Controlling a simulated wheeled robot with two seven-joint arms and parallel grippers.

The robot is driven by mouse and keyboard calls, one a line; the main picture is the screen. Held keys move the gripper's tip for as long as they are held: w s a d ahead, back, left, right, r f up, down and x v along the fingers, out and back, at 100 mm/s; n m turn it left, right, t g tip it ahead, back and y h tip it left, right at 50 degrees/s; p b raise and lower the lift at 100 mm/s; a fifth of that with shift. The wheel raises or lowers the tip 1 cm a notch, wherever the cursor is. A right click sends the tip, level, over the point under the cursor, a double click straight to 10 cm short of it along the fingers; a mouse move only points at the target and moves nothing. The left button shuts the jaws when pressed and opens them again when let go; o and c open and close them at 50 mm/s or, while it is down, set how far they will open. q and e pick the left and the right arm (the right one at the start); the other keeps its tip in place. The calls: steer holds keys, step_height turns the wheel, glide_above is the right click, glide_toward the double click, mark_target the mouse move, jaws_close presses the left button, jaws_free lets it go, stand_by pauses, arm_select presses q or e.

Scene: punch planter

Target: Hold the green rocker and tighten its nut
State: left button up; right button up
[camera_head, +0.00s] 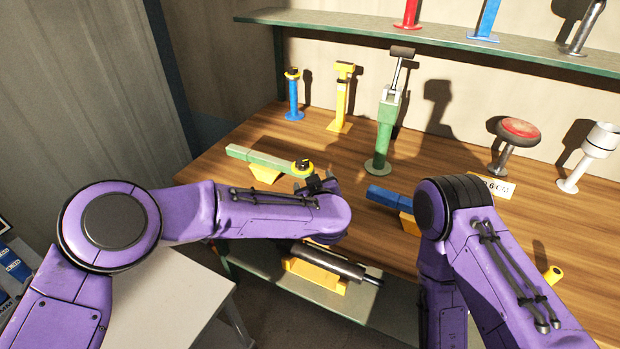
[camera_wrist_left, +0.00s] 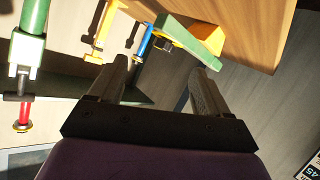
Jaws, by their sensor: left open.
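The green rocker (camera_head: 262,157) is a long green bar on a yellow wedge (camera_head: 265,174) on the wooden bench. A yellow and black nut (camera_head: 302,168) sits at its right end. In the left wrist view the rocker (camera_wrist_left: 195,32) is at the top, with the nut (camera_wrist_left: 160,43) at its end. My left gripper (camera_head: 318,184) is just in front and right of the nut, partly hidden by its own wrist. In the left wrist view its fingers (camera_wrist_left: 160,65) are open and empty, apart from the rocker. My right gripper is out of view.
A green press (camera_head: 381,135) stands behind the left gripper. A blue bar (camera_head: 388,198) lies to its right, partly behind my right arm. Blue (camera_head: 294,98) and yellow (camera_head: 342,100) posts stand at the back. A red-topped stand (camera_head: 510,145) is at right. A shelf (camera_head: 440,38) spans above.

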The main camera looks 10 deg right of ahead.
mark_target(303, 166)
arm_select(q)
steer(key=w+f+m, duration=0.1)
steer(key=w, duration=0.2)
steer(key=w+f+m, duration=0.1)
steer(key=w, duration=0.2)
steer(key=w+a+f, duration=0.1)
steer(key=w, duration=0.3)
steer(key=shift+m+y, duration=0.3)
steer(key=shift+m, duration=0.1)
steer(key=shift+w+d+f, duration=0.1)
steer(key=shift+w+d, duration=0.1)
steer(key=shift+w, duration=0.45)
steer(key=shift+w+a+f, duration=0.25)
steer(key=shift+w+f, duration=0.05)
steer(key=shift+w, duration=0.2)
jaws_close()
